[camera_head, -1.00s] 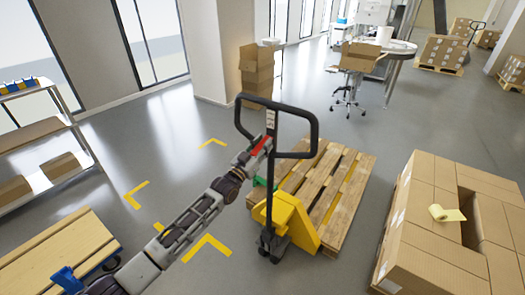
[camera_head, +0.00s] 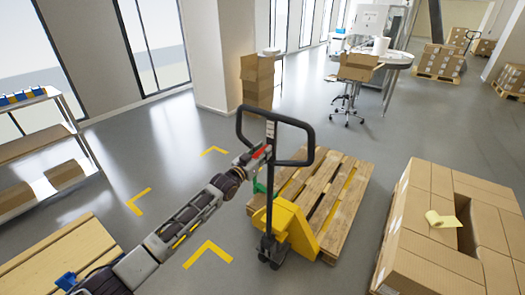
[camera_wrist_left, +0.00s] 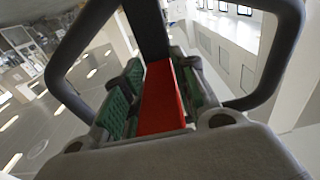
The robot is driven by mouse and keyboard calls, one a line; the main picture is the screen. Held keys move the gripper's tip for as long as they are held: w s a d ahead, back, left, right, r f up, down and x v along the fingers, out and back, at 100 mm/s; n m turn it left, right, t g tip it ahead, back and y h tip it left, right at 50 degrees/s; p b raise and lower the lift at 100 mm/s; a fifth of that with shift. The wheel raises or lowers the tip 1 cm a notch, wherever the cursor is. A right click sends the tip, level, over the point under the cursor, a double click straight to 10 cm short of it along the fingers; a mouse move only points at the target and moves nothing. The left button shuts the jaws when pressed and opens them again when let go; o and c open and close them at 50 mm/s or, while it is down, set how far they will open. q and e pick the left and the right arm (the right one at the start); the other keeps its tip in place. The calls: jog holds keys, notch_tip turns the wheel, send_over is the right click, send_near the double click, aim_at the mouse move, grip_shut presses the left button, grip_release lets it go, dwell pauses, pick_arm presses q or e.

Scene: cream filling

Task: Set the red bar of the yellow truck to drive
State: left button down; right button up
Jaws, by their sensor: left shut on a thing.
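The yellow pallet truck (camera_head: 285,222) stands in the middle of the head view, in front of a wooden pallet (camera_head: 325,190). Its black loop handle (camera_head: 312,135) rises upright from the body. The red bar (camera_head: 261,152) sits on the handle's shaft, inside the loop. My left gripper (camera_head: 252,158) reaches in from the left at the bar. In the left wrist view the red bar (camera_wrist_left: 160,100) lies between the green-padded fingers of my left gripper (camera_wrist_left: 155,95), which is shut on it. The black handle frames both sides there. My right gripper is not in view.
Floor with yellow corner marks (camera_head: 208,252) is clear left of the truck.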

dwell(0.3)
pick_arm(q)
jog(key=c, duration=1.1)
grip_release()
jog(key=shift+v, duration=6)
